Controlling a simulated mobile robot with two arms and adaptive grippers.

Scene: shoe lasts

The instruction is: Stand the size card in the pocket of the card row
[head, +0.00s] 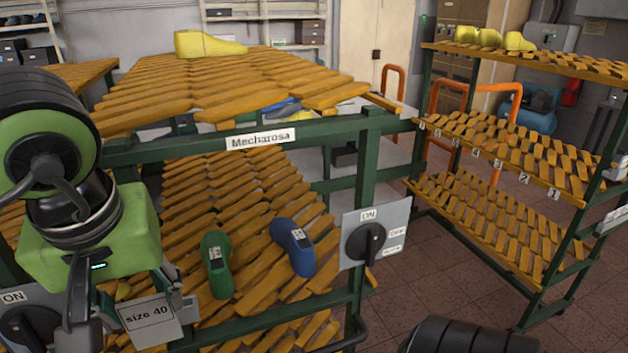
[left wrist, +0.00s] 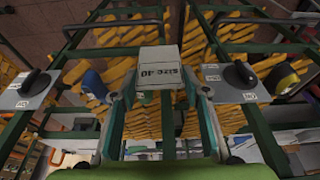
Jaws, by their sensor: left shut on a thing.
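The size card (head: 149,318), pale grey and marked "size 40", is held tilted near the bottom left of the head view. My left gripper (head: 128,305) is shut on it, with one dark finger on its left side. In the left wrist view the card (left wrist: 160,62) shows upside down between the fingertips of the left gripper (left wrist: 160,93). I cannot make out a card row or its pocket for certain in either view. My right gripper is not in view.
A green-framed rack (head: 365,160) with slatted wooden shelves stands in front, with a switch box (head: 376,232) on its post. Green (head: 216,265) and blue (head: 294,247) lasts lie on its lower shelf. A numbered rack (head: 500,165) stands right, across open tiled floor.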

